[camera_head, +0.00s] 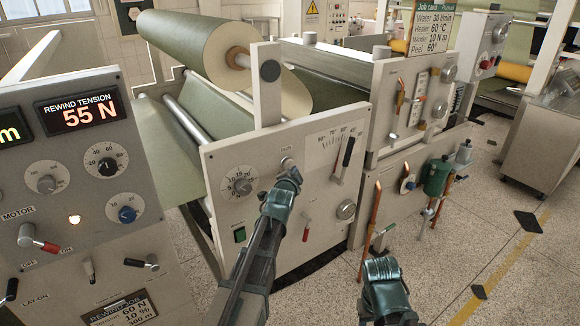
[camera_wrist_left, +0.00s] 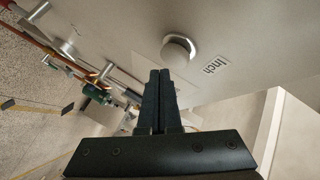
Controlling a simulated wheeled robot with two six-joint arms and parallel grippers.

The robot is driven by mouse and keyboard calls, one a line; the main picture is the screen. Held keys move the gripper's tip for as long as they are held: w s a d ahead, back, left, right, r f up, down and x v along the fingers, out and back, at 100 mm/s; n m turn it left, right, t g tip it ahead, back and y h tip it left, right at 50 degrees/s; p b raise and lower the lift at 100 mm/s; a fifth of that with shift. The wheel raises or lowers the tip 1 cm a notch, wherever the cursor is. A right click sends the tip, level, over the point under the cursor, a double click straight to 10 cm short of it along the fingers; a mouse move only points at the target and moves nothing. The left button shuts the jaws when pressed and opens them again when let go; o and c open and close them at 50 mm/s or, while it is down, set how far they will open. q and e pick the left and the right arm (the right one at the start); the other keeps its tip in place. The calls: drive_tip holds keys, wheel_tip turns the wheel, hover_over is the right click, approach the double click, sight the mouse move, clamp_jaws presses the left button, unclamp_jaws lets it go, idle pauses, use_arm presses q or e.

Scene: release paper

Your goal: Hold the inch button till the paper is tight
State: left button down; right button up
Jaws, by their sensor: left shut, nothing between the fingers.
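The inch button (camera_wrist_left: 178,48) is a round silver knob beside an "Inch" label on a grey panel (camera_head: 215,160). My left gripper (camera_head: 288,165) is at the upper part of that panel, covering much of the button area in the head view. In the left wrist view its shut, empty fingers (camera_wrist_left: 160,74) end just beside the button's lower left; I cannot tell whether they touch it. The pale green paper (camera_head: 212,108) runs below a large roll (camera_head: 195,38); its tightness is unclear. My right gripper (camera_head: 383,268) is low at the right, its fingers not clearly visible.
A control panel (camera_head: 85,175) at the left reads "REWIND TENSION 55 N". A lever scale (camera_head: 334,150) and a red-handled lever (camera_head: 306,228) sit near my left gripper. Copper pipes and a green canister (camera_head: 436,178) stand right. The floor at lower right is open.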

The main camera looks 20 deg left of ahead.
use_arm(q)
drive_tip(key=shift+w+a, duration=0.1)
idle(0.7)
drive_tip(key=shift+w+a, duration=0.2)
drive_tip(key=shift+a, duration=0.05)
drive_tip(key=shift+w+a, duration=0.3)
drive_tip(key=shift+a, duration=0.15)
idle(2.9)
drive_tip(key=shift+d, duration=0.1)
idle(1.8)
drive_tip(key=shift+s+d, duration=0.6)
drive_tip(key=shift+d, duration=0.05)
drive_tip(key=shift+s+d, duration=0.8)
drive_tip(key=shift+d, duration=0.2)
drive_tip(key=shift+s+d, duration=0.75)
drive_tip(key=shift+d, duration=0.25)
